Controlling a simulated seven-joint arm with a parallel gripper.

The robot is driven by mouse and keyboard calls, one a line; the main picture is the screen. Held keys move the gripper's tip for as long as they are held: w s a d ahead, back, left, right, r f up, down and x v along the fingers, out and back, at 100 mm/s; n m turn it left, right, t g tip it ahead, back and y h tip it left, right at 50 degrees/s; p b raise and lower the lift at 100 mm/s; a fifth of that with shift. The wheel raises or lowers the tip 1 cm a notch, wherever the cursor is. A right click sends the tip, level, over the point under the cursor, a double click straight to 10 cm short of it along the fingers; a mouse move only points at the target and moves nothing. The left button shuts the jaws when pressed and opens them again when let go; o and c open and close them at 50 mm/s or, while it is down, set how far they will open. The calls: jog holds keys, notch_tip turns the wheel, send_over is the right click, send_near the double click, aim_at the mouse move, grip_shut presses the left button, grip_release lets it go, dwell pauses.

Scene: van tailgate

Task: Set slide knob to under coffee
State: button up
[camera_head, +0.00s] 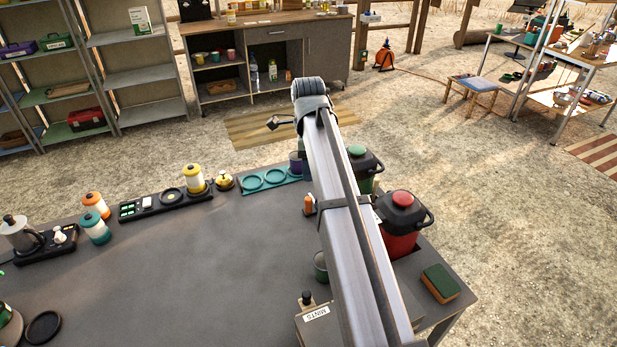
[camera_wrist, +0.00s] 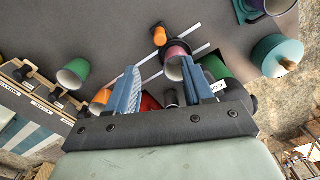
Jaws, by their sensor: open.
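A labelled box (camera_head: 300,328) at the front of the table has a black knob (camera_head: 307,297) standing on it and a label reading MINTS. In the wrist view, a box at the left edge carries several small labels and dark knobs (camera_wrist: 56,94); I cannot tell which is the slide knob, and most label text is unreadable. A white label (camera_wrist: 217,87) starting with "CO" shows beside the right finger, partly hidden. In the head view my arm hides the gripper.
A red canister (camera_head: 400,222) and a green canister (camera_head: 365,168) stand on the right of the table. A small orange-topped item (camera_head: 308,204) stands left of my arm. Jars and trays line the far left edge. The table's middle (camera_head: 190,270) is clear.

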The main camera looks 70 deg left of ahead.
aim_at(309, 199)
jog(key=shift+m, duration=0.3)
notch_tip(309, 199, down, 14)
jog(key=shift+a, duration=0.1)
dwell(0.4)
jog(key=shift+c, duration=0.3)
grip_shut()
dwell(0.3)
